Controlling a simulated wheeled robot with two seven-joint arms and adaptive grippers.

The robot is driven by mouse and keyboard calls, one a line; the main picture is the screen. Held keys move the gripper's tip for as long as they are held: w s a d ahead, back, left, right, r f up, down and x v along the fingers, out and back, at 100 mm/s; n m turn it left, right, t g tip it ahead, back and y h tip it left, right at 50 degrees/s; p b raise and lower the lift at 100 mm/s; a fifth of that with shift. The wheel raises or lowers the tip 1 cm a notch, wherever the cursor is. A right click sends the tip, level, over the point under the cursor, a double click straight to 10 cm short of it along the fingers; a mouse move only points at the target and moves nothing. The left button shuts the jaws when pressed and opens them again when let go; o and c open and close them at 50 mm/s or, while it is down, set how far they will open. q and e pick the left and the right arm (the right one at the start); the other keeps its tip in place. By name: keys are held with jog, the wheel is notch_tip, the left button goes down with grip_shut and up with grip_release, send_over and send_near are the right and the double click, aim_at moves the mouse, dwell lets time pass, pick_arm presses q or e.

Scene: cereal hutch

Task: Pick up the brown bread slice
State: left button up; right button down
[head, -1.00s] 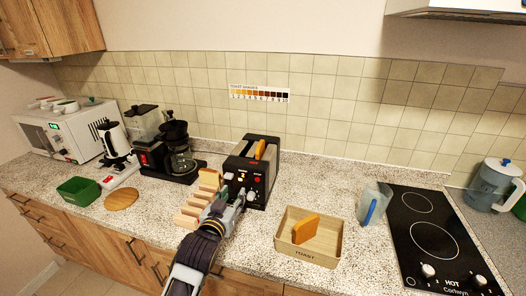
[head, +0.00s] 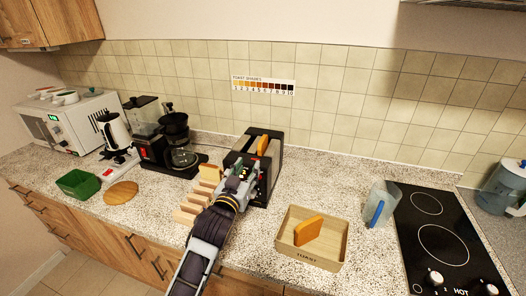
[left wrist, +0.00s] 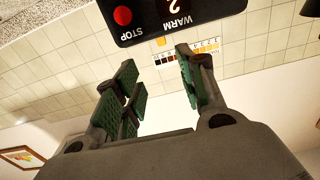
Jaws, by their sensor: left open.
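An orange-brown bread slice (head: 262,146) sticks up out of a slot of the black and steel toaster (head: 266,186). Another orange-brown slice (head: 308,231) leans in the wooden box (head: 319,262) marked TOAST. A paler slice (head: 209,171) stands at the far end of the wooden rack (head: 190,212). My left gripper (head: 243,172) is in front of the toaster and hides part of its front panel. In the left wrist view, its green-padded fingers (left wrist: 157,62) are open with nothing between them. The toaster's panel (left wrist: 180,16) with STOP and WARM shows upside down there. My right gripper is not in view.
A jug (head: 380,203) and black hob (head: 440,240) are to the right.

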pick_arm(q)
send_near(260, 145)
jog(key=shift+p+x, duration=0.6)
jog(key=shift+x, duration=1.15)
jog(key=shift+d, duration=0.15)
jog(key=shift+s, duration=0.1)
jog(key=shift+w+r, duration=0.1)
jog(key=shift+w, duration=0.15)
jog(key=shift+p+x, duration=0.55)
jog(key=shift+x, duration=1.8)
